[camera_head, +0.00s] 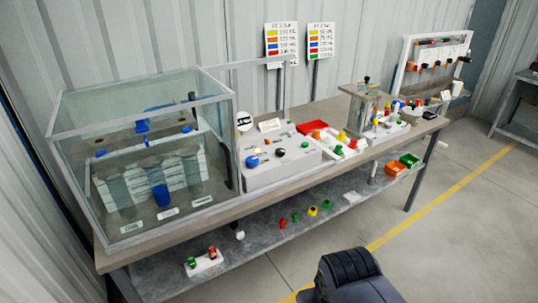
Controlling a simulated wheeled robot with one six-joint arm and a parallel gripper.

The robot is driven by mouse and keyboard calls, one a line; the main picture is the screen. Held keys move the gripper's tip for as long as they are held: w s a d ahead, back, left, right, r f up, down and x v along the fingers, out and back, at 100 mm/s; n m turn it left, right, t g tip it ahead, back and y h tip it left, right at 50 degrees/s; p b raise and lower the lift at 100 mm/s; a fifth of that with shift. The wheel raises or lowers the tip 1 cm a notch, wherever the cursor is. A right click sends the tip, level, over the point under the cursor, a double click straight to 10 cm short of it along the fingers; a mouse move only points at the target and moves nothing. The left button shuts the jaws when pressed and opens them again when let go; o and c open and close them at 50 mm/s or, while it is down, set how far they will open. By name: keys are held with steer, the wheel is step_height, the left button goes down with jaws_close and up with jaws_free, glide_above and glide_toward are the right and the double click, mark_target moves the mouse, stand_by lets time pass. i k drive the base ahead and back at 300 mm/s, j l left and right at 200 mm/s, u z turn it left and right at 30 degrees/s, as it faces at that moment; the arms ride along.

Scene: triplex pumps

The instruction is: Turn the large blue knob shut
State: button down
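A blue knob (252,161) sits at the left of the front of a light grey control box (285,172) on the bench, beside the glass tank. It looks larger than the small knobs near it, but its turn position is too small to read. Other blue parts are inside the tank: a blue handle (142,126) near the top and a blue cylinder (161,195) low down. I cannot tell for sure which one is the task's knob. My gripper is not in view; only a dark part of what looks like my own body shows at the bottom, well apart from the bench.
The framed glass tank (85,215) fills the bench's left end. A red tray (312,127), small coloured parts and a clear-walled stand (366,108) are to the right. A lower shelf (255,240) holds several coloured pieces. The floor (440,235) in front is open, with a yellow line.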

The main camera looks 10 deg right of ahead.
mark_target(251, 160)
steer(key=i+l+u, duration=0.35)
steer(key=i, duration=0.45)
steer(key=i+l+u, duration=0.3)
steer(key=i+l, duration=0.4)
